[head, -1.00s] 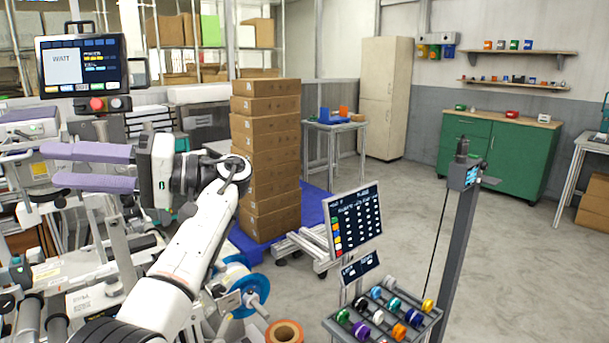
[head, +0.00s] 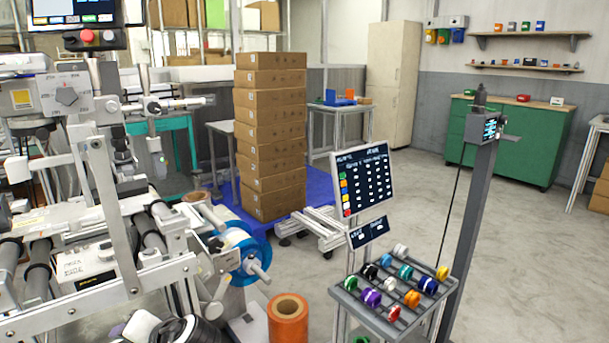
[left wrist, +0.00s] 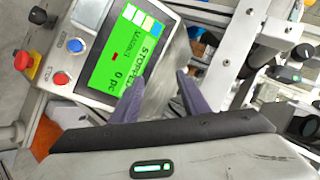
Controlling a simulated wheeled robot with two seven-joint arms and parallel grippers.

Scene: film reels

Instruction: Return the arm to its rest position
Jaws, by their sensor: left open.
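My left gripper (left wrist: 160,94) shows in the left wrist view, with its two purple fingers spread apart and nothing between them. Behind the fingers is a control panel with a green screen (left wrist: 138,45) that reads STOPPED and 0 pc. In the head view the left gripper is out of sight; only a white and dark part of my arm shows at the bottom left edge. My right gripper is in neither view.
A machine with rollers (head: 95,240) fills the left, with a blue and white reel (head: 240,250) on its side. An orange roll (head: 288,318) stands near it.

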